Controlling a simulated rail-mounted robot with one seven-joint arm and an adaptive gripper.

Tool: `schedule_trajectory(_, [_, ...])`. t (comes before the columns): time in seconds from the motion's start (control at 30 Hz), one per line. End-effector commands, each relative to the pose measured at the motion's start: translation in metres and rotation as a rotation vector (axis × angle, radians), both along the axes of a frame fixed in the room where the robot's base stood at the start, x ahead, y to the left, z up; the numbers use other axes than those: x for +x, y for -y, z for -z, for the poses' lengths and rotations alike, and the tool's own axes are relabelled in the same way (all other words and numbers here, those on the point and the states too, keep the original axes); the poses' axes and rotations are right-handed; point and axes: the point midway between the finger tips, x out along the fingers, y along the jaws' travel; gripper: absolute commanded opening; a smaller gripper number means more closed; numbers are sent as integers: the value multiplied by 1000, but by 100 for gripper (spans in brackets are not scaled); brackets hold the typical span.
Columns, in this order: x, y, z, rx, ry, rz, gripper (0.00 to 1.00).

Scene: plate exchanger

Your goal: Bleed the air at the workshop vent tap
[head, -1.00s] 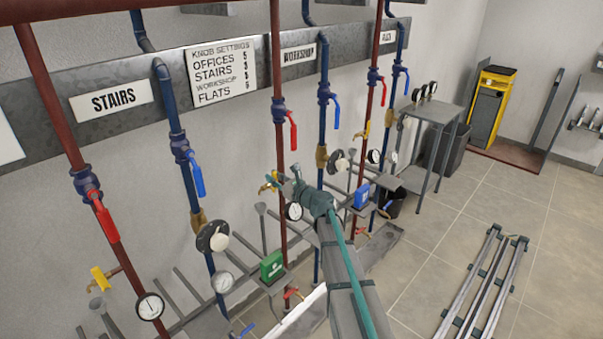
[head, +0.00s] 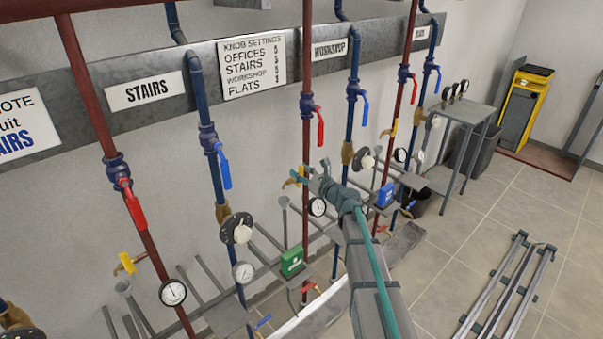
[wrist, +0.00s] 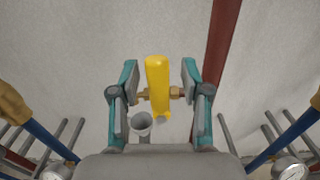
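The workshop vent tap has a yellow lever (wrist: 158,85) on a brass body, below the WORKSHOP sign (head: 330,49). In the wrist view the lever stands upright, between the fingers of my gripper (wrist: 160,84). My gripper is open, with a gap on each side of the lever. The brass stem shows on both sides of the lever. A grey drain cup (wrist: 141,123) sits just below it. In the head view my gripper (head: 300,175) is by the workshop red pipe (head: 307,90), and a bit of yellow tap shows beside its tip.
The stairs pipes with a red lever (head: 133,205), a blue lever (head: 221,165) and another yellow tap (head: 127,263) are to the left. A knob settings board (head: 252,65) hangs above. A green box (head: 291,263) and gauges are below. Rails (head: 505,290) lie on the floor at right.

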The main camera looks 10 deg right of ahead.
Motion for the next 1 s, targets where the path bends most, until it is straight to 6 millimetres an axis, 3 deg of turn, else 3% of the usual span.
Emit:
schedule_trajectory(0.37, [-8,4,0,-2,1,-1,47])
schedule_trajectory(0.8, [-73,45,-1,-2,0,1,47])
schedule_trajectory(1.0, [-94,60,0,-1,1,1,47])
